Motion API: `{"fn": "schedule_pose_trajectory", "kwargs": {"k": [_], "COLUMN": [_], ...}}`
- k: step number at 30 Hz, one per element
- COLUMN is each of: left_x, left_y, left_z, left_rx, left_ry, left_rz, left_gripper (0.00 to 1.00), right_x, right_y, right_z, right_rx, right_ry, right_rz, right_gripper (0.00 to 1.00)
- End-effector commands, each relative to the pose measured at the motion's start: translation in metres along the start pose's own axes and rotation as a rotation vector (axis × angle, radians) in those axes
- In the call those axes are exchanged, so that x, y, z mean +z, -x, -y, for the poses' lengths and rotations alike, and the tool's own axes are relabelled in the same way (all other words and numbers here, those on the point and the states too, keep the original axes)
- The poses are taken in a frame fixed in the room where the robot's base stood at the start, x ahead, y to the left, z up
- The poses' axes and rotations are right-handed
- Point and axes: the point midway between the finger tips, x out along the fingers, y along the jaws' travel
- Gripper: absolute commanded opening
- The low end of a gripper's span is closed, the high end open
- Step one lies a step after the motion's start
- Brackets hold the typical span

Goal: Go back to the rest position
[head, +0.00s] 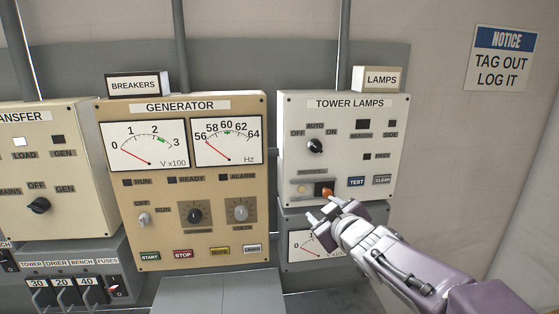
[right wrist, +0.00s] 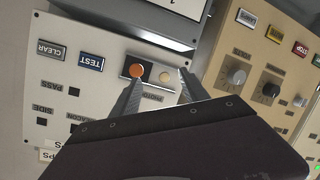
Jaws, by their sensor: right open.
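My right gripper (head: 322,212) is open and empty in front of the lower part of the TOWER LAMPS panel (head: 354,126). Its arm comes in from the lower right. Its fingertips are just below a dark plate with an orange round part (head: 327,192) and a cream round part (head: 302,189). In the right wrist view the two spread fingers (right wrist: 160,80) point at that plate, with the orange part (right wrist: 136,71) and the cream part (right wrist: 166,75) between them. Whether a fingertip touches the panel I cannot tell. My left gripper is not in view.
The GENERATOR panel (head: 188,225) stands left of my right gripper. A TRANSFER panel (head: 75,185) and a fuse box (head: 75,262) are farther left. A meter box (head: 300,255) sits below the TOWER LAMPS panel, partly behind my gripper. The wall at right is clear below a NOTICE sign (head: 502,60).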

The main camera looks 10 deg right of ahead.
Motion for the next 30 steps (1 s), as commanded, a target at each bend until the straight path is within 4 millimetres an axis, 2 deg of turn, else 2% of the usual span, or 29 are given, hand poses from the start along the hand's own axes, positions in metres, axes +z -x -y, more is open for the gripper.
{"fn": "schedule_pose_trajectory", "kwargs": {"k": [1, 4, 6, 8, 9, 12, 15, 18, 30], "left_x": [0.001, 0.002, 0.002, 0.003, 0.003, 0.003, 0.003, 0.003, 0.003], "left_y": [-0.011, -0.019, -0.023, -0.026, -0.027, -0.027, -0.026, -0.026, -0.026], "left_z": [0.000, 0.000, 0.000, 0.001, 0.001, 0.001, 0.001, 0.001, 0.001], "left_rx": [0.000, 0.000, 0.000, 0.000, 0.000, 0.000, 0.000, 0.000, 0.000], "left_ry": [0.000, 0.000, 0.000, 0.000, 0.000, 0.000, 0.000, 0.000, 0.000], "left_rz": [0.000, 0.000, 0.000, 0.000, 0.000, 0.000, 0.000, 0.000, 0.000], "left_gripper": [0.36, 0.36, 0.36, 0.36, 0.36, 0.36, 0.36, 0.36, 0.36], "right_x": [0.049, 0.131, 0.186, 0.228, 0.252, 0.294, 0.312, 0.318, 0.318], "right_y": [-0.009, -0.007, 0.007, 0.027, 0.043, 0.085, 0.119, 0.137, 0.140], "right_z": [0.027, 0.072, 0.104, 0.131, 0.147, 0.180, 0.200, 0.210, 0.211], "right_rx": [-0.041, -0.104, -0.145, -0.176, -0.194, -0.231, -0.254, -0.270, -0.275], "right_ry": [-0.056, -0.176, -0.258, -0.327, -0.370, -0.466, -0.540, -0.578, -0.577], "right_rz": [0.103, 0.324, 0.492, 0.638, 0.733, 0.936, 1.077, 1.151, 1.165], "right_gripper": [0.53, 0.53, 0.53, 0.53, 0.53, 0.53, 0.53, 0.53, 0.53]}}
